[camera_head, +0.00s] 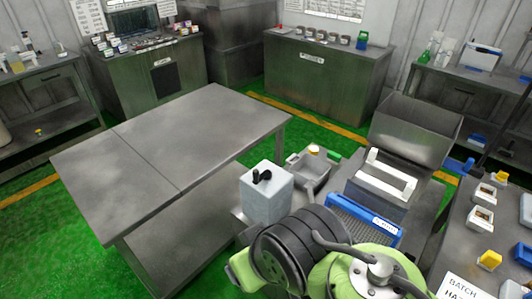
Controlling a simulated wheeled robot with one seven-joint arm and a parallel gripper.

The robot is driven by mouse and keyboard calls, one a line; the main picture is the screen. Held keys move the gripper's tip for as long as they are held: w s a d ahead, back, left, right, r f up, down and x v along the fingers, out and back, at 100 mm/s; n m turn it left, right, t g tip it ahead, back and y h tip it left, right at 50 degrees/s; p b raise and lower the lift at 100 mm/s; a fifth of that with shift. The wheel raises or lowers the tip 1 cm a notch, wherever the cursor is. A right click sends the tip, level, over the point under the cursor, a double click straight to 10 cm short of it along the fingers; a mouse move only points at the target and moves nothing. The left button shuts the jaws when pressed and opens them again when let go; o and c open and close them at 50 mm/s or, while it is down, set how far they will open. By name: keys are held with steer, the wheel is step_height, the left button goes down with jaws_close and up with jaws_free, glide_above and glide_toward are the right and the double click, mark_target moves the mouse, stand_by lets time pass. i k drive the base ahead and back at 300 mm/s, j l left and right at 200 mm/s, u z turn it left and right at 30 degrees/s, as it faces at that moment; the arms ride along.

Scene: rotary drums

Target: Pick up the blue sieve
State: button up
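A blue rectangular piece with a fine grid-like top and a white label on its front edge, which looks like the blue sieve (350,217), lies on the grey bench at the right of centre. It sits in front of a pale-framed metal unit, and my arm covers part of the area just below it. My green and black arm fills the bottom centre of the view. My gripper cannot be made out.
A pale box with a black knob (267,195) and a grey bin (312,172) stand left of the sieve. A raised metal lid (415,130) is behind it. A bare metal table (185,140) is at left. A side bench at right holds small yellow and white items (489,259).

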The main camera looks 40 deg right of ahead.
mark_target(366, 226)
steer(key=j+z, duration=0.1)
steer(key=z, duration=1.95)
steer(key=i+j+z, duration=0.15)
steer(key=j, duration=0.3)
steer(key=i+j+z, duration=0.15)
steer(key=j, duration=0.3)
steer(key=j+z, duration=0.1)
steer(key=j, duration=0.35)
